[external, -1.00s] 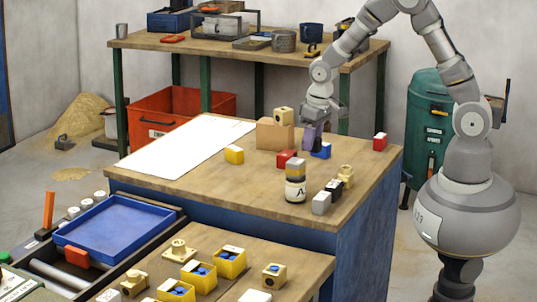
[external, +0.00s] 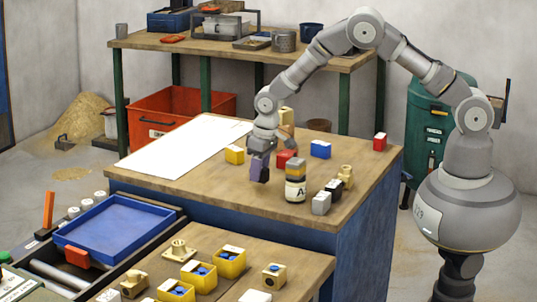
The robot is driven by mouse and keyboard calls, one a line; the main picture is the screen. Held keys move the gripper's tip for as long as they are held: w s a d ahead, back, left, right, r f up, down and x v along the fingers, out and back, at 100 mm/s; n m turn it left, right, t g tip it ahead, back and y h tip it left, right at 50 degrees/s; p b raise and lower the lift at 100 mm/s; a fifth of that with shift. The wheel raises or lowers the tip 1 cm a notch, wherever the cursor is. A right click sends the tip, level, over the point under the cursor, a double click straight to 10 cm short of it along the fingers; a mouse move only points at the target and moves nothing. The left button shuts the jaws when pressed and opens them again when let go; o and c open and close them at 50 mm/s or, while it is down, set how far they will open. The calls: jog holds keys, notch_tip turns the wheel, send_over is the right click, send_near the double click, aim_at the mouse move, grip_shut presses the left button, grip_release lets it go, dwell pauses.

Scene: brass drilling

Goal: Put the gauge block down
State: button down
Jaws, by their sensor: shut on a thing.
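My gripper (external: 261,158) is over the left-middle part of the wooden bench top (external: 222,188), pointing down. It is shut on a small dark, purplish block, which I take as the gauge block (external: 260,172). The fingers and the block blend together at this size, so its exact outline is unclear. The block is at or just above the bench top; I cannot tell whether it touches.
A red block (external: 287,158) and a labelled jar (external: 295,183) stand close to the right of my gripper. A yellow block (external: 234,155) is behind left. A blue block (external: 320,149) and grey block (external: 320,204) are farther right. The white sheet (external: 180,150) is bare.

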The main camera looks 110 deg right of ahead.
notch_tip(320, 180, down, 2)
jog(key=shift+f, duration=0.2)
jog(key=shift+r, duration=0.1)
jog(key=c, duration=1.1)
grip_release()
jog(key=shift+f+b, duration=0.25)
jog(key=shift+b, duration=0.05)
jog(key=shift+c, duration=0.2)
jog(key=o, duration=0.4)
jog(key=shift+r, duration=0.15)
